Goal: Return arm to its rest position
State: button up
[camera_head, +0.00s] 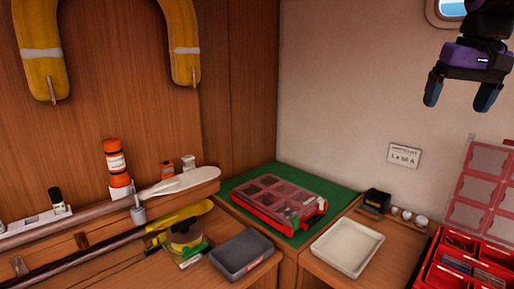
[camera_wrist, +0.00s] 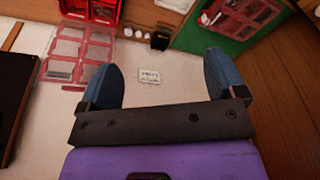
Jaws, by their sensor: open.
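My gripper (camera_head: 462,93) hangs high at the upper right of the head view, in front of the pale wall. Its two blue-grey fingers are spread apart with nothing between them. The gripper also shows in the wrist view (camera_wrist: 161,80), where the wall and a small label plate appear beyond the open fingers. It is well above the counter and touches nothing that I can see. Most of the arm is out of the head view.
A red clear-lidded case (camera_head: 278,202) lies on a green mat (camera_head: 240,188). A yellow horseshoe float (camera_head: 40,72) hangs at left. Space around the gripper looks clear.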

jog(key=s+a+f+n+t, duration=0.1)
jog(key=s+a+f, duration=0.3)
jog(key=s+f, duration=0.2)
jog(key=s+a+f+n+t, duration=0.1)
jog(key=s+a+f+n, duration=0.1)
jog(key=s+a+f, duration=0.3)
jog(key=s+f, duration=0.1)
jog(key=s, duration=0.3)
jog(key=shift+s+a+t, duration=0.15)
jog(key=shift+a+t, duration=0.15)
jog(key=shift+t, duration=0.1)
jog(key=shift+c, duration=0.4)
